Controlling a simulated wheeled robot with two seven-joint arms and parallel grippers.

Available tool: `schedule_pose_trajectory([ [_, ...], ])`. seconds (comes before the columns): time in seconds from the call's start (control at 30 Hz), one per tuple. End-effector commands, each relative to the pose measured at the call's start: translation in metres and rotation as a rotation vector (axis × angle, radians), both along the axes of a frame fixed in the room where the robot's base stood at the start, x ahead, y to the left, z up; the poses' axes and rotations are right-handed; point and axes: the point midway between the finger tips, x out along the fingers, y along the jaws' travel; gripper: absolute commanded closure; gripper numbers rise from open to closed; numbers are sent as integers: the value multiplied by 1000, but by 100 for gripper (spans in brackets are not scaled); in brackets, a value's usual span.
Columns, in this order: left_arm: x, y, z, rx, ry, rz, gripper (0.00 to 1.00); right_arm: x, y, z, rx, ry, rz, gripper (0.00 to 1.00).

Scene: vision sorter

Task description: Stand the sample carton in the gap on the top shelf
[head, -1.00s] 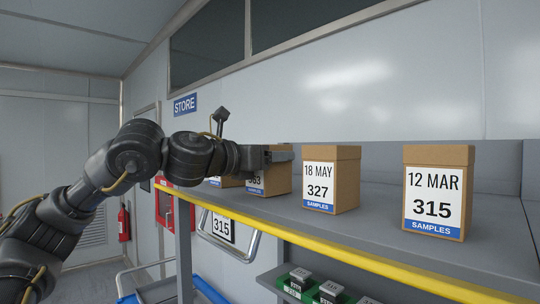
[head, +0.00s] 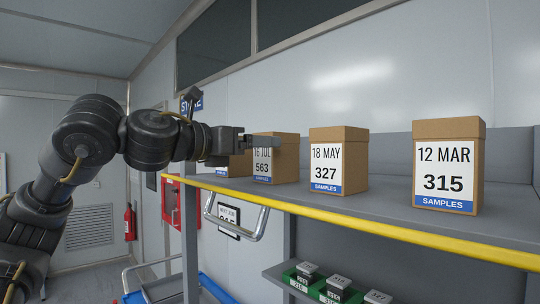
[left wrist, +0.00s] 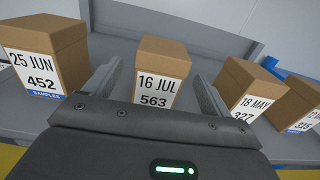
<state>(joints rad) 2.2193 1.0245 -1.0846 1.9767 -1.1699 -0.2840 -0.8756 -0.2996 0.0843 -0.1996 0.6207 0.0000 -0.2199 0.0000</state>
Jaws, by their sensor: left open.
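The brown carton labelled 16 JUL 563 (left wrist: 165,60) stands upright on the grey top shelf (head: 385,205), between carton 25 JUN 452 (left wrist: 55,45) and carton 18 MAY 327 (head: 338,155). Carton 563 also shows in the head view (head: 286,172), its upper part partly covered by my gripper. My left gripper (head: 268,140) is open at the shelf. In the left wrist view its fingers lie on either side of carton 563, with visible room beside it. Carton 12 MAR 315 (head: 447,150) stands at the right. My right gripper is out of view.
The shelf's yellow front edge (head: 400,232) runs below the cartons. A metal rail handle (head: 240,225) and a sign (head: 228,214) are under it. A lower shelf holds small green-based boxes (head: 340,283). A blue-edged cart (head: 212,287) stands at lower left.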

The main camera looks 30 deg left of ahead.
Motion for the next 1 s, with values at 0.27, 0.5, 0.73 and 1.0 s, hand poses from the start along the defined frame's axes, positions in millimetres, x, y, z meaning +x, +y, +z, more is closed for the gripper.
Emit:
schedule_pose_trajectory([
  [0.27, -39, 14, -1, 0, -1, 0, 17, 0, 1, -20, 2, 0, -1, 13],
  [0.5, -46, 16, 0, 0, 0, 1, 17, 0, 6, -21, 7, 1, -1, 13],
  [0.73, -46, 16, 0, -1, 1, 1, 17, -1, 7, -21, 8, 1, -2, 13],
  [1.0, -46, 16, 0, -1, 1, 0, 17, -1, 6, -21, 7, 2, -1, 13],
])
